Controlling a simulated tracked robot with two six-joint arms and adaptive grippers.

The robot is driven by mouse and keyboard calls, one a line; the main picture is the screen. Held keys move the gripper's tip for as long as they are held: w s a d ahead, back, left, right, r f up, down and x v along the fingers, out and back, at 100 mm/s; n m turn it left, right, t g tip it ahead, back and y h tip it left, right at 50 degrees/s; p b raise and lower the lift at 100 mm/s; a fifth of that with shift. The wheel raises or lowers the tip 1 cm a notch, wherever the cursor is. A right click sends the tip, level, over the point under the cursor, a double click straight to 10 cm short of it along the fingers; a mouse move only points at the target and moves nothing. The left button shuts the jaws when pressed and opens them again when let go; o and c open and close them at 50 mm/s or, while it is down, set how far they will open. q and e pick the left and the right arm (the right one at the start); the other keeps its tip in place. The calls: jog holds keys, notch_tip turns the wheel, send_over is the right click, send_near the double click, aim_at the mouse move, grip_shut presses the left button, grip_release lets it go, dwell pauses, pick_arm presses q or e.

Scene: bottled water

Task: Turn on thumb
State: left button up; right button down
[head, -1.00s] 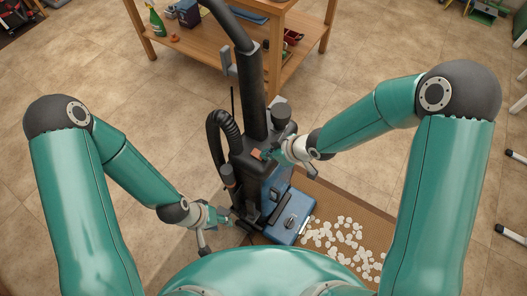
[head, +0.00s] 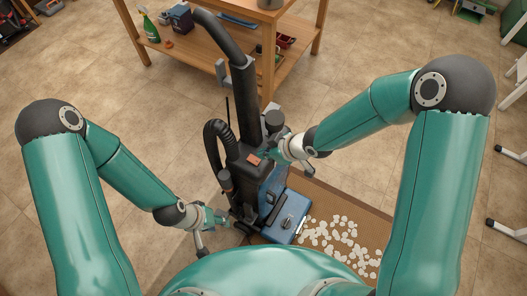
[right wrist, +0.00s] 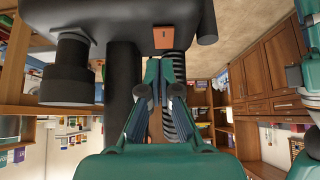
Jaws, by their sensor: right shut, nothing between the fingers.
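A black and blue upright vacuum cleaner (head: 274,196) stands in the middle of the head view. An orange-red switch (head: 254,159) sits on its black upper body. The switch also shows in the right wrist view (right wrist: 165,38), just beyond my fingertips. My right gripper (head: 266,153) is shut and empty, its tips close beside the switch; I cannot tell whether they touch it. It also shows in the right wrist view (right wrist: 165,68). My left gripper (head: 228,218) is low at the left side of the vacuum's base; its fingers are too small to tell open from shut.
White pieces (head: 340,240) lie scattered on a brown mat (head: 375,216) right of the vacuum. A wooden workbench (head: 215,62) with a green spray bottle (head: 149,28) stands behind. A black hose (head: 214,145) curves at the vacuum's left. Tiled floor is open at left.

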pick_arm(q)
notch_tip(320, 180, up, 4)
jog(key=p, duration=0.2)
jog(key=shift+p, duration=0.4)
pick_arm(e)
jog(key=s+d+f+v, duration=0.1)
jog(key=v, duration=0.9)
jog(key=shift+d, duration=0.35)
